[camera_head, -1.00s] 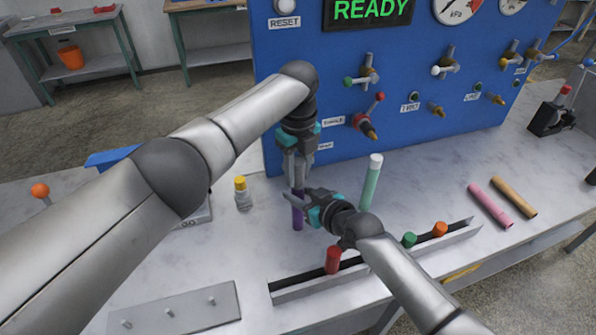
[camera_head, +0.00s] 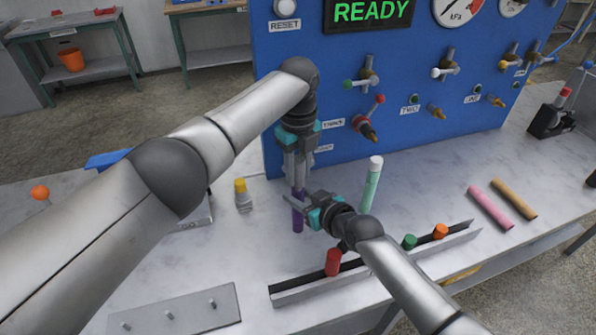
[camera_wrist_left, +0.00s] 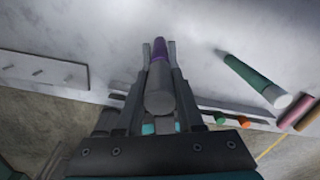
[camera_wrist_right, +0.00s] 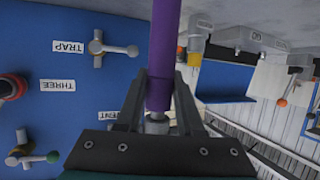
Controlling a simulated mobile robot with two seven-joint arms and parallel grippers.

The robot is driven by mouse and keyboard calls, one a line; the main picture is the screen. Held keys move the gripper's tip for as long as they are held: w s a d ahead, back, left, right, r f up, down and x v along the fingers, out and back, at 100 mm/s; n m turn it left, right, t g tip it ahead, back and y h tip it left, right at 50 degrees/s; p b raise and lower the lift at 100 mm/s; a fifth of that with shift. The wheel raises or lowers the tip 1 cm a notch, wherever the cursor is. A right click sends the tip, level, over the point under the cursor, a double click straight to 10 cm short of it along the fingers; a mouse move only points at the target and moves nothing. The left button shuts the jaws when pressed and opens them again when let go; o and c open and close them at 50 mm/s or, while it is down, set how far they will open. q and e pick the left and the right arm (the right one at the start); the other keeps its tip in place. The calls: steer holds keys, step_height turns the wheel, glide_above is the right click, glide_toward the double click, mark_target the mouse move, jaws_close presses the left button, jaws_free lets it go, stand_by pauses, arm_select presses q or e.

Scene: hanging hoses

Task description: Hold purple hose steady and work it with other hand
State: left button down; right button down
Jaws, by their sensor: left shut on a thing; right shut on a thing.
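The purple hose (camera_head: 298,222) hangs upright below my left gripper in the head view. My left gripper (camera_head: 297,186) points down and is shut on the hose's upper end. In the left wrist view the hose (camera_wrist_left: 159,48) shows beyond its grey end piece (camera_wrist_left: 158,98). My right gripper (camera_head: 294,202) comes in from the right and is shut on the hose just below the left fingers. In the right wrist view the purple hose (camera_wrist_right: 164,55) runs between the fingers, with a grey end piece (camera_wrist_right: 157,123) near the palm. The fingers partly hide the hose.
The blue panel (camera_head: 430,120) with valves stands behind. A pale green hose (camera_head: 371,186) stands right of my right gripper. A metal rack (camera_head: 375,264) holds red, green and orange pieces in front. A yellow-capped bottle (camera_head: 242,195) stands left. Pink (camera_head: 490,206) and tan (camera_head: 514,198) hoses lie right.

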mark_target(298, 159)
arm_select(q)
steer(key=shift+r, duration=0.2)
steer(key=shift+r, duration=2.55)
steer(key=shift+r, duration=1.5)
arm_select(e)
steer(key=shift+c, duration=2.3)
jaws_free()
